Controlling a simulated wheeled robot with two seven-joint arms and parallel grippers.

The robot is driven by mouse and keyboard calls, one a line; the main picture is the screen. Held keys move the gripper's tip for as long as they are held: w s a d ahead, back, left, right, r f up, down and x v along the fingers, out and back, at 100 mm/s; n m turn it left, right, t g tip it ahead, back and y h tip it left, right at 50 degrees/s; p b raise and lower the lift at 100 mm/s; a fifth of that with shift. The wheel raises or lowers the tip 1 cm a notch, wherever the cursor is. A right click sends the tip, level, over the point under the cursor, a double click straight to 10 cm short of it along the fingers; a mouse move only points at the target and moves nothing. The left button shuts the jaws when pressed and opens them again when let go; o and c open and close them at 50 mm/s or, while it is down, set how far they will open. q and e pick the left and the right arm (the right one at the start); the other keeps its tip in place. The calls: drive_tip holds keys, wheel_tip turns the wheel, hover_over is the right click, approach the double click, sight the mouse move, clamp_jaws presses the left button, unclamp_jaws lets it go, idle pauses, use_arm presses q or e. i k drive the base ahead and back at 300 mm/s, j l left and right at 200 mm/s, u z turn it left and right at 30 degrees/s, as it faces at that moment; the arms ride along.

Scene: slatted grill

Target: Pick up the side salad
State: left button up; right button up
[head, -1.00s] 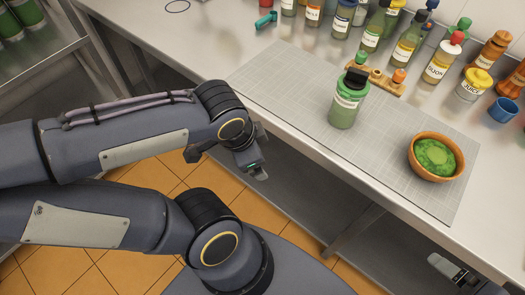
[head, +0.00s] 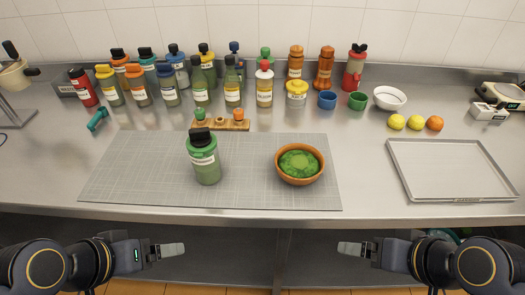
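The side salad is a heap of green leaves (head: 298,161) in a round orange-brown bowl (head: 301,181). The bowl sits upright on the right part of the grey gridded mat (head: 130,180). My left gripper (head: 172,249) is low at the left, in front of the counter edge and below the mat, holding nothing visible. My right gripper (head: 350,248) is low at the right, in front of the counter edge, below and right of the bowl. Both are apart from the bowl. I see each from the side, so the finger gap does not show.
A green bottle with a black cap (head: 205,162) stands on the mat left of the bowl. A small wooden rack (head: 222,125) is behind it. Many bottles line the back. An empty metal tray (head: 450,172) lies right, with lemons and an orange (head: 434,123) behind it.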

sight(299, 165)
drive_tip(key=i+j, duration=0.1)
drive_tip(key=j, duration=0.3)
drive_tip(key=i+j+z, duration=0.15)
drive_tip(key=j, duration=0.65)
drive_tip(key=z, duration=0.05)
